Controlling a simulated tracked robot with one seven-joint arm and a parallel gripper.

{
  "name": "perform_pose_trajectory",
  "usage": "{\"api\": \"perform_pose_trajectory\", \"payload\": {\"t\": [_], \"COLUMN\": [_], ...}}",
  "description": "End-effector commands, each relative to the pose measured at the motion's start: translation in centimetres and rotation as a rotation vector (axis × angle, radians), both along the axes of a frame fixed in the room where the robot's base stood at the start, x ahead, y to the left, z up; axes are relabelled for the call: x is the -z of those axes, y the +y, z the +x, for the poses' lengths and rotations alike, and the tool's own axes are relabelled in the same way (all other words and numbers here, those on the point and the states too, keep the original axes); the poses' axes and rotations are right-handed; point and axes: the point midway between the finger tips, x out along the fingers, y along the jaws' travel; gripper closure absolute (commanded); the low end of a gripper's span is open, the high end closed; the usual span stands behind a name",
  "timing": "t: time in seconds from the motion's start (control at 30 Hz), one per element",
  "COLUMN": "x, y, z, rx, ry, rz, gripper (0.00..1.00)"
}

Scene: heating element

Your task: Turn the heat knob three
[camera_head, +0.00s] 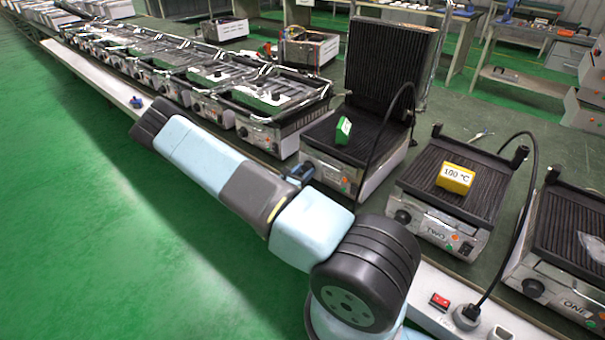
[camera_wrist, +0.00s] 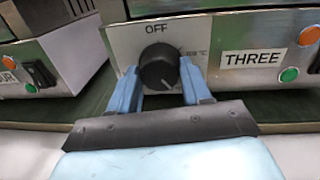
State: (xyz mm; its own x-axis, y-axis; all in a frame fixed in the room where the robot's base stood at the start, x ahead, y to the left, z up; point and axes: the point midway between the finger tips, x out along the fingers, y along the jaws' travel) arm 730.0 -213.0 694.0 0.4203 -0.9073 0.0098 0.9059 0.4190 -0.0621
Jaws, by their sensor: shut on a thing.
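The heat knob (camera_wrist: 159,67) is black and round, on the grey front panel of the heater labelled THREE (camera_wrist: 251,58). OFF is printed above it, and a temperature marking, too blurred to read surely, is at its right. The pale mark on the knob points down and slightly right. My gripper (camera_wrist: 160,80) has its blue fingers on both sides of the knob, shut on it. In the head view, heater three (camera_head: 322,172) has a raised ribbed lid and a green block (camera_head: 343,130) on its plate. My gripper (camera_head: 300,174) is at its front left; the knob is hidden there.
Heater two (camera_head: 423,205), with a yellow 100 °C block (camera_head: 455,178), stands to the right. Heater one (camera_head: 572,225) is further right, beside a power strip (camera_head: 440,304). Several more heaters line the bench to the left. The green floor (camera_head: 120,260) in front is clear.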

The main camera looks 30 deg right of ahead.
Motion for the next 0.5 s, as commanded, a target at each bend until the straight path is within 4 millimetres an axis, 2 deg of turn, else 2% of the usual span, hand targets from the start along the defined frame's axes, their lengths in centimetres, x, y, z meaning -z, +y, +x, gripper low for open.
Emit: {"api": "perform_pose_trajectory", "payload": {"t": [0.17, 0.2, 0.43, 0.5], "x": [0.01, 0.02, 0.01, 0.01], "y": [-0.10, -0.10, -0.07, -0.07], "z": [-0.13, -0.13, -0.09, -0.08], "rx": [0.003, 0.003, 0.002, 0.001], "ry": [0.003, 0.003, 0.003, 0.003], "rz": [-0.001, -0.001, -0.001, -0.001], "gripper": [0.82, 0.49, 0.27, 0.26]}}
